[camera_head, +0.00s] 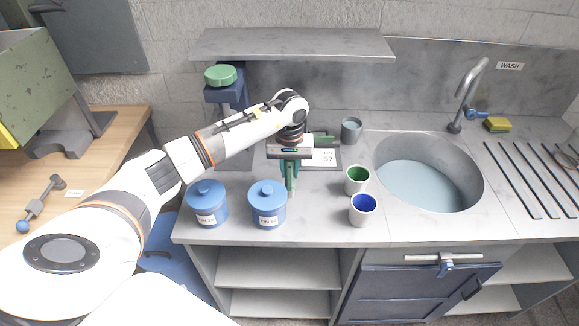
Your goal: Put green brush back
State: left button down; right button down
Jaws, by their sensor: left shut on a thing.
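My left gripper (289,163) points down over the middle of the counter, behind the blue canisters. It is shut on a thin green thing, which looks like the green brush (290,183) and hangs roughly upright below it. The gripper hides the brush's upper part, and I cannot tell whether its lower end touches the counter. A white cup with a green inside (357,175) and one with a blue inside (363,204) stand to the right. My right gripper is not in view.
Two lidded blue canisters (267,211) stand at the counter's front edge. A grey cup (351,133) stands behind, beside a plate marked 57 (327,157). A round sink (428,182) is at right. A green-topped dark stand (220,76) is at back left, under the shelf (292,46).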

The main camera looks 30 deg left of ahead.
pick_arm(q)
jog(key=shift+f, duration=0.2)
jog(key=c, duration=1.2)
grip_release()
jog(key=shift+r, duration=0.15)
